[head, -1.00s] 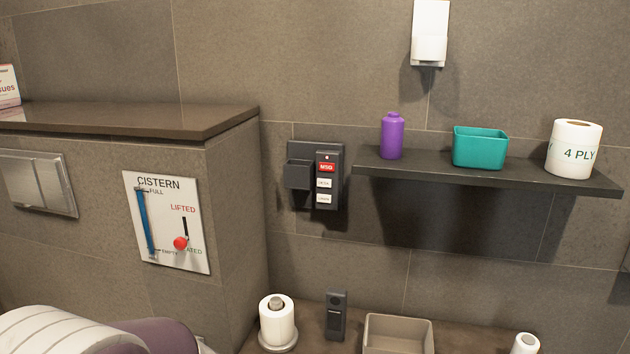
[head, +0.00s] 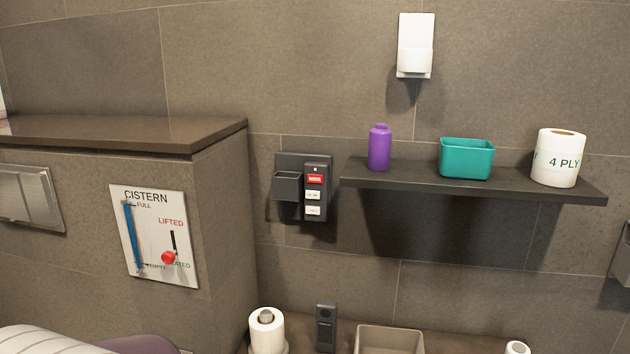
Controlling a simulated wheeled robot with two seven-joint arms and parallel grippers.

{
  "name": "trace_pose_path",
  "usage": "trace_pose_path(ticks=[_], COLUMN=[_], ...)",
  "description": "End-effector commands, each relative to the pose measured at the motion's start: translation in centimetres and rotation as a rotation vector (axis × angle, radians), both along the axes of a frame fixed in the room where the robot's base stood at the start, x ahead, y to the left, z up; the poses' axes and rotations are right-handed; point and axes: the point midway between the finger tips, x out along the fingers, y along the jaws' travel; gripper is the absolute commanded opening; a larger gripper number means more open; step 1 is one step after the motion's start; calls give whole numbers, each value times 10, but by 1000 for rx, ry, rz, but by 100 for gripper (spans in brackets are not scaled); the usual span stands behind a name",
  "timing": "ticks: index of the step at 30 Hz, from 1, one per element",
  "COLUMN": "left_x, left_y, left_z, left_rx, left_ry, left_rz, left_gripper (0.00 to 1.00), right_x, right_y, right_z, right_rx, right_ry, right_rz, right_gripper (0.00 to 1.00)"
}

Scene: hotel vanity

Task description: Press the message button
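The message button (head: 315,179) is a small red button with white lettering. It sits near the top of a dark panel (head: 316,191) on the tiled wall, left of the shelf. Two white buttons (head: 313,195) are below it, with lettering too small to read. A dark open-topped holder (head: 287,186) is fixed just left of the panel. Neither gripper shows in the head view. Nothing visible touches the button.
A dark shelf (head: 470,189) holds a purple bottle (head: 379,147), a teal bin (head: 466,158) and a paper roll (head: 558,158). A cistern panel (head: 154,237) is on the left. Below stand a roll on a holder (head: 267,331), a dark handset (head: 326,328) and a beige tray (head: 390,340).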

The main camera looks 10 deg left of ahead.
Motion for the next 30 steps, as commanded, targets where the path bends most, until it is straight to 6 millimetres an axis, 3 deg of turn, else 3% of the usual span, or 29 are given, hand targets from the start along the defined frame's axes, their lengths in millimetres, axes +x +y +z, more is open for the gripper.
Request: trace_pose_path(ticks=[1,3,30], left_x=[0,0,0], left_y=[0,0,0], left_z=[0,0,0], left_rx=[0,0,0], left_ry=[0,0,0], left_rz=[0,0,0], left_gripper=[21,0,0], right_x=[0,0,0], right_y=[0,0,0], right_z=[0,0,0], right_rx=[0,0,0], right_ry=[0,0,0], right_rz=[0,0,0], right_gripper=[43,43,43])
